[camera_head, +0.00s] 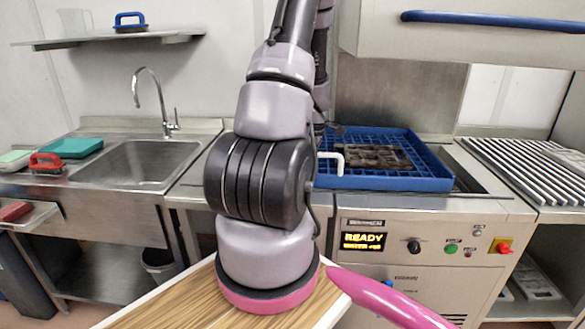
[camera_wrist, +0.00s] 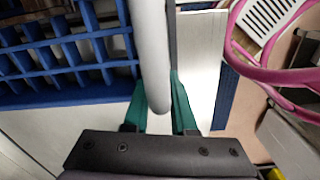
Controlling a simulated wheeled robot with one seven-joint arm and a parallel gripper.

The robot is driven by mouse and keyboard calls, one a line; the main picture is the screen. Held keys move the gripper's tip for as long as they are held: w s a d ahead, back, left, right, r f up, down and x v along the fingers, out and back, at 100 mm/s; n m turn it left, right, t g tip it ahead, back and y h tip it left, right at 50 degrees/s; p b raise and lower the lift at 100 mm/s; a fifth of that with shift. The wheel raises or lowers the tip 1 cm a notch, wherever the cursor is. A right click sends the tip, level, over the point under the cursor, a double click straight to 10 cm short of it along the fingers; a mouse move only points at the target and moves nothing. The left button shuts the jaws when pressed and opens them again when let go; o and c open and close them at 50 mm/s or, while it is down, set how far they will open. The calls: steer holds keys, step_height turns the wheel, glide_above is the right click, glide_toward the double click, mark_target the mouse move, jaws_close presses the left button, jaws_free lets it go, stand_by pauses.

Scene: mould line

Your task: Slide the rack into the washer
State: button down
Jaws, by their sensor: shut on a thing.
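The blue rack (camera_head: 432,178) sits on the washer bed under the raised hood, with dark flat pieces (camera_head: 370,157) in it. A white handle (camera_head: 338,156) sticks out at its left side. In the wrist view, the two green fingers of my gripper (camera_wrist: 158,100) are shut on a pale round bar (camera_wrist: 150,45), which looks like that handle. The blue rack grid (camera_wrist: 60,60) lies to the left of the fingers. In the head view my arm hides most of the gripper. The washer (camera_head: 400,225) has a panel reading READY.
The washer's raised hood (camera_head: 460,35) carries a blue bar handle (camera_head: 480,18). A ribbed metal rack surface (camera_head: 530,165) lies to the right. A sink (camera_head: 150,160) with a tap is at the left. A wooden top (camera_head: 170,305) is in front, with my arm above it.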

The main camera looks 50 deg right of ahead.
mark_target(326, 175)
steer(key=shift+s+d+f, duration=0.1)
steer(key=shift+s+d, duration=0.5)
steer(key=shift+s, duration=0.3)
steer(key=shift+s+d, duration=0.55)
steer(key=shift+s, duration=0.3)
steer(key=c, duration=0.8)
jaws_free()
steer(key=shift+o, duration=0.2)
steer(key=shift+w+d+r, duration=0.1)
steer(key=shift+r, duration=0.2)
step_height(326, 175, up, 10)
steer(key=shift+r, duration=0.2)
